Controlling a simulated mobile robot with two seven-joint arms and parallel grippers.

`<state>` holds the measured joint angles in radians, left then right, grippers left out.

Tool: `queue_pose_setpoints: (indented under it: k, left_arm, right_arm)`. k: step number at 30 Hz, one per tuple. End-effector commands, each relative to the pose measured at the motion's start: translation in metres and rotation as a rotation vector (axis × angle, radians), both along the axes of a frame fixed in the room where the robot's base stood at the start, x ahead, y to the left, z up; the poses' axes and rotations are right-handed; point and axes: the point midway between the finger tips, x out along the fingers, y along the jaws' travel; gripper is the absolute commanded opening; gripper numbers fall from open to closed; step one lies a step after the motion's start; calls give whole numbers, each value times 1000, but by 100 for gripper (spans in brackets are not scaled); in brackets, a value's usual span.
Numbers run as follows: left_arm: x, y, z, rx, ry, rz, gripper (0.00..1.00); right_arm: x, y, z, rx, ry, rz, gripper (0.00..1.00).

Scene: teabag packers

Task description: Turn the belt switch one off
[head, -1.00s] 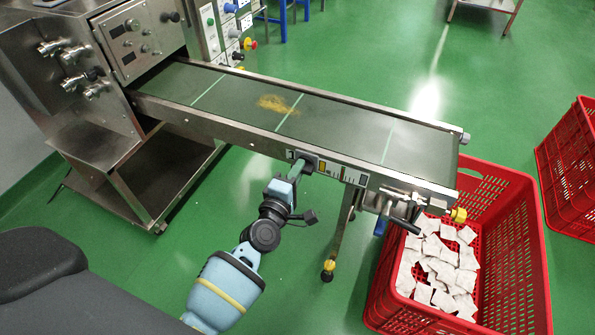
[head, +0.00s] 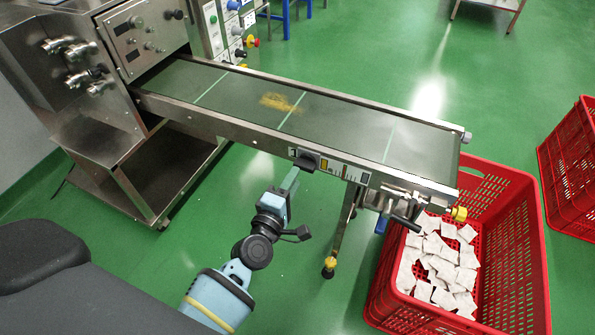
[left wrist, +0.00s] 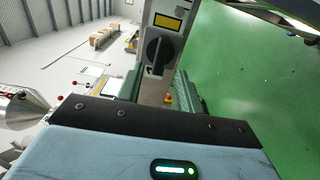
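The belt switch (head: 307,160) is a black rotary knob on a grey plate on the near side rail of the conveyor. In the left wrist view the knob (left wrist: 158,52) stands just past my fingertips, below a yellow label; its handle looks roughly upright in that picture. My left gripper (head: 292,180) is just below and in front of the switch, apart from it. Its two green fingers (left wrist: 158,88) are spread with nothing between them. My right gripper is not in view.
The conveyor belt (head: 340,122) carries a brown-yellow patch of loose material. A red crate (head: 525,250) with several white teabags stands under its right end; another red crate (head: 575,165) is farther right. A steel machine (head: 85,110) stands left. Green floor is free in front.

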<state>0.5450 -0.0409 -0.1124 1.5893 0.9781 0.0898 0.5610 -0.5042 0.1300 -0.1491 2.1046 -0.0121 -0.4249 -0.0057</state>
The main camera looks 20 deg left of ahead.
Motion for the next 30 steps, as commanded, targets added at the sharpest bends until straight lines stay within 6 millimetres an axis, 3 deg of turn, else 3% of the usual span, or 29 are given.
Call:
queue_pose_setpoints:
  k: [7, 26, 30]
  left_arm:
    - [-29, 2, 0, -1, 0, 1, 36]
    - [-34, 2, 0, -1, 0, 1, 36]
    - [-49, 0, -12, 63, 29, -22, 36]
  right_arm:
    - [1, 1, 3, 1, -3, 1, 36]
    - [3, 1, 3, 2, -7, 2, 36]
    - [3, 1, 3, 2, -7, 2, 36]
